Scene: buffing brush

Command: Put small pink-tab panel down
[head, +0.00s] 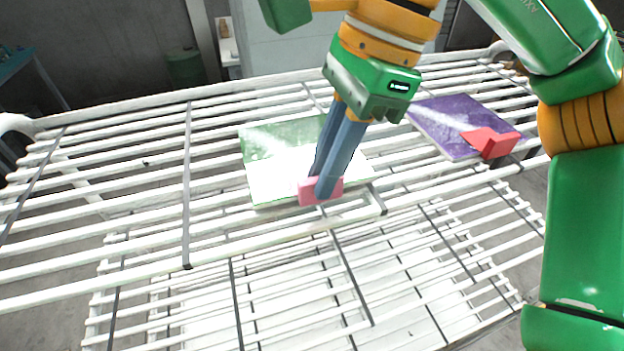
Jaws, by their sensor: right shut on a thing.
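The small panel (275,160) is a flat, pale green and white, glossy plate with a pink tab (308,192) at its front edge. It lies flat on or just above the white slatted rack, left of centre of the rack's right half; I cannot tell whether it touches the slats. My right gripper (328,188) comes down from above with blue-grey fingers and is shut on the pink tab. The fingers hide part of the tab and of the panel's right side. My left gripper is not in view.
A purple panel (447,122) with a red tab (490,142) lies on the rack to the right. The white slatted rack (120,215) has free room on its left. A lower slatted shelf (290,310) shows beneath. A green bin (185,67) stands on the floor behind.

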